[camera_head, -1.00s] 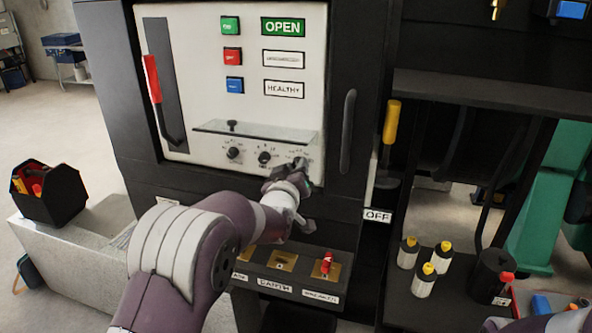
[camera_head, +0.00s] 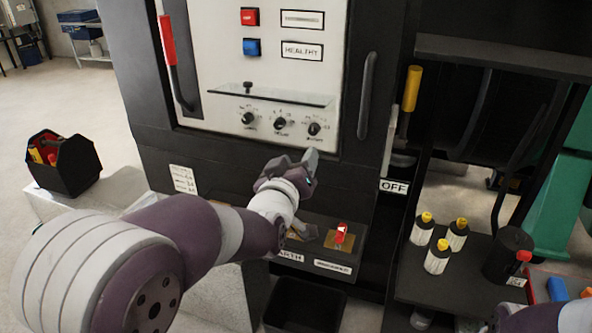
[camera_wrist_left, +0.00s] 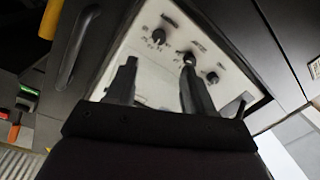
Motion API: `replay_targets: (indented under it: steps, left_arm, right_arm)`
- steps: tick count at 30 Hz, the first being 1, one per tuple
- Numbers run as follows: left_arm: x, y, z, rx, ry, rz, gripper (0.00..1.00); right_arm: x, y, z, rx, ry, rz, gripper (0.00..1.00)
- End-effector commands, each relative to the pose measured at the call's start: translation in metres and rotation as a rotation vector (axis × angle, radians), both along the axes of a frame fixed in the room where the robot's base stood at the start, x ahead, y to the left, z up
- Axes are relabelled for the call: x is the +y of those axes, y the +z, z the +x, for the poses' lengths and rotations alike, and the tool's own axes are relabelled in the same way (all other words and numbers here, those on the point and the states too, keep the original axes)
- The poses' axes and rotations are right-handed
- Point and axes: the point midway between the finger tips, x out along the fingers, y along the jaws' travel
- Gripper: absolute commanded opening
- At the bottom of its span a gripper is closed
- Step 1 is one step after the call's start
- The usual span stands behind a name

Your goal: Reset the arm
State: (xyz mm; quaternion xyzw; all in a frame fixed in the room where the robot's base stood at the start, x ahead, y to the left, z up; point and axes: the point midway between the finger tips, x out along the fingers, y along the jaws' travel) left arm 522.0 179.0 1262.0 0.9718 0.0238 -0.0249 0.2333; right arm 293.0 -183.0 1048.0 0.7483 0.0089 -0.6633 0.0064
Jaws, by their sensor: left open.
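My left gripper (camera_head: 310,164) is open and empty in front of the black cabinet, just below the white control panel (camera_head: 215,95) and apart from its knobs. In the left wrist view its two dark fingers (camera_wrist_left: 155,85) stand apart, with the panel and its knobs beyond them. The panel has a row of black knobs (camera_head: 281,123), a red-handled lever (camera_head: 168,45) and a blue button (camera_head: 251,47). My left arm reaches in from the lower left. My right gripper does not show; only a part of my right arm shows at the lower right corner.
Below the gripper is a ledge with a red switch (camera_head: 342,230). A yellow-handled lever (camera_head: 411,88) stands by the OFF label (camera_head: 394,186). Several yellow-capped bottles (camera_head: 437,257) stand on the right shelf. A black toolbox (camera_head: 66,165) sits at left.

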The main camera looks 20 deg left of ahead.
Motion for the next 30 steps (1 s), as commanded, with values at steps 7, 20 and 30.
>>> replay_targets:
  steps: [7, 20, 30]
  left_arm:
    - [0.000, 0.001, -0.012, 0.000, 0.000, 0.000, 0.53]
    - [-0.011, -0.112, -0.065, 0.556, -0.140, 0.206, 0.53]
    - [0.003, -0.213, -0.232, 1.369, -0.406, 0.370, 0.53]
  right_arm:
    - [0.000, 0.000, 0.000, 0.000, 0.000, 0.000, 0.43]
    - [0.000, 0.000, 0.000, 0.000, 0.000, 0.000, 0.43]
    - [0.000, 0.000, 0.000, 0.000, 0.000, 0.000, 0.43]
